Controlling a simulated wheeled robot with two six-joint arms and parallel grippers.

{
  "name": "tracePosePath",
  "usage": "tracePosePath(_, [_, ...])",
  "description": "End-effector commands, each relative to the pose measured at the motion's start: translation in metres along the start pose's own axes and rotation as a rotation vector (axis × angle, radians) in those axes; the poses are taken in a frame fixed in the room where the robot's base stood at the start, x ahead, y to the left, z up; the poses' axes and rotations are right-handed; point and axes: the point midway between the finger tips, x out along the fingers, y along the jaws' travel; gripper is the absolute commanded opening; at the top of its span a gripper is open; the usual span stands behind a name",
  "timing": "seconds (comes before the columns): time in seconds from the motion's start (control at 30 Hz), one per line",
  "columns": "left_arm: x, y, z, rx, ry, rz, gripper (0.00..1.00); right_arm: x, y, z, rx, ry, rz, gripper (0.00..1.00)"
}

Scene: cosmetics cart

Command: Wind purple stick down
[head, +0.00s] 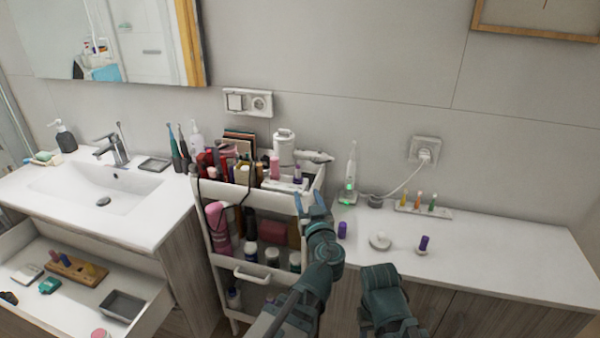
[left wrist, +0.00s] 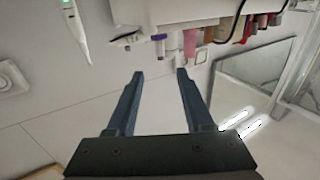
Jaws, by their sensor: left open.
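Several purple items show, and I cannot tell which one is the purple stick. One with a purple top and pale base (head: 298,172) stands on the cart's top tray, just above my left gripper in the head view. A purple piece (head: 342,229) stands on the right counter near the cart. Another purple stick (head: 424,242) stands further right on a small pale base. My left gripper (head: 312,202) is open and empty, in front of the cart's upper right side. In the left wrist view, its two fingers (left wrist: 160,75) are apart, with a purple item (left wrist: 158,37) beyond them.
The cart (head: 247,187) is crowded with bottles and tubes, including a white bottle (head: 284,147). A round white lid-like item (head: 380,241), an electric toothbrush (head: 350,172) and a rack of coloured sticks (head: 423,211) stand on the counter (head: 500,245). Its right part is clear.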

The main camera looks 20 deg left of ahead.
Motion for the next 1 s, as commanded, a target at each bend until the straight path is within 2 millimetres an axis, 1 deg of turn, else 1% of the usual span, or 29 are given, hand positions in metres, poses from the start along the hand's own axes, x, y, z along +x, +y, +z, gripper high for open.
tracePosePath(0.13, [0.007,0.001,0.0,0.0,0.0,0.0,0.52,0.0,0.0,0.0,0.0,0.0,0.0,0.5])
tracePosePath(0.23, [0.021,0.002,0.0,0.0,0.0,-0.001,0.52,0.0,0.0,0.0,0.0,0.0,0.0,0.5])
tracePosePath(0.5, [0.077,0.002,0.0,0.0,0.0,-0.002,0.52,0.0,0.0,0.0,0.0,0.0,0.0,0.5])
tracePosePath(0.7, [0.112,0.002,0.0,0.0,0.0,0.0,0.52,0.0,0.0,0.0,0.0,0.0,0.0,0.5])
tracePosePath(0.83, [0.127,0.002,0.0,0.0,0.0,0.0,0.52,0.0,0.0,0.0,0.0,0.0,0.0,0.5])
tracePosePath(1.0, [0.137,0.001,0.0,0.0,0.0,0.002,0.52,0.0,0.0,0.0,0.0,0.0,0.0,0.5])
